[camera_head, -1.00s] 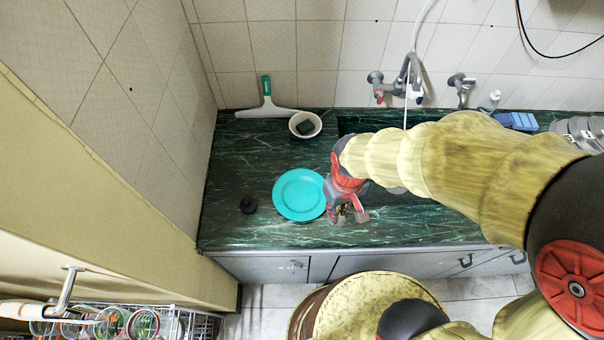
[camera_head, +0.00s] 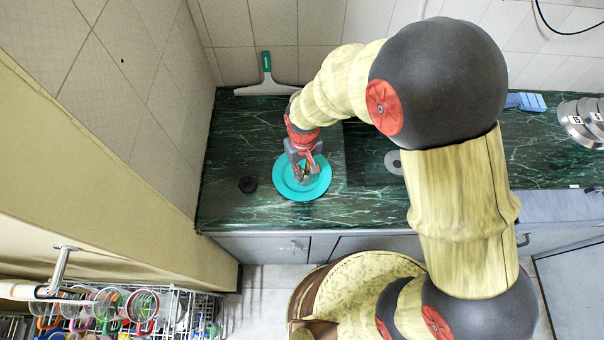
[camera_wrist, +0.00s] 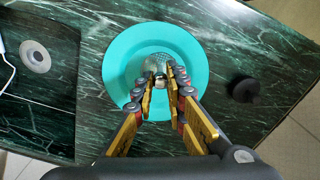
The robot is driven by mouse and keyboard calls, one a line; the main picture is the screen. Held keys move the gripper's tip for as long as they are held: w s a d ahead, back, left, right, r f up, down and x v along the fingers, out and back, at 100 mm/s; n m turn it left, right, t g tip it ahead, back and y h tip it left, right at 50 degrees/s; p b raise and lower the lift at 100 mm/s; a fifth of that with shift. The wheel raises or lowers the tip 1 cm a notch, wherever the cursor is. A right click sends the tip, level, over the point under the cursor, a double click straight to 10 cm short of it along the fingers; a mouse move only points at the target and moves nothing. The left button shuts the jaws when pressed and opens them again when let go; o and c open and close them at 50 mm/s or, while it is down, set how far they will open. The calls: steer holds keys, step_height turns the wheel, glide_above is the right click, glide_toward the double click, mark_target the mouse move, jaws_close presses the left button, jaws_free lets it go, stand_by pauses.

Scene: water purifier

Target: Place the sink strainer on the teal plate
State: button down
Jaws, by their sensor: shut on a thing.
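The teal plate (camera_head: 319,187) lies flat on the dark green marble counter; it also fills the middle of the wrist view (camera_wrist: 118,70). My gripper (camera_head: 302,178) is over the plate, pointing down. In the wrist view, my gripper (camera_wrist: 160,84) is shut on the sink strainer (camera_wrist: 157,63), a small round metal mesh piece with a knob. The strainer appears within the plate's rim. The fingers hide part of it, and I cannot tell whether it touches the plate.
A small black round object (camera_head: 248,184) sits on the counter left of the plate. A grey drain disc (camera_head: 393,162) lies in the dark sink area to the right. A squeegee (camera_head: 267,75) leans at the back wall. Blue blocks (camera_head: 526,102) and metal lids (camera_head: 580,122) stand far right.

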steer(key=shift+w+a+f, duration=0.15)
steer(key=shift+f, duration=0.2)
steer(key=shift+f+b, duration=0.4)
steer(key=shift+f, duration=1.05)
steer(key=shift+f, duration=0.15)
steer(key=c, duration=1.8)
jaws_free()
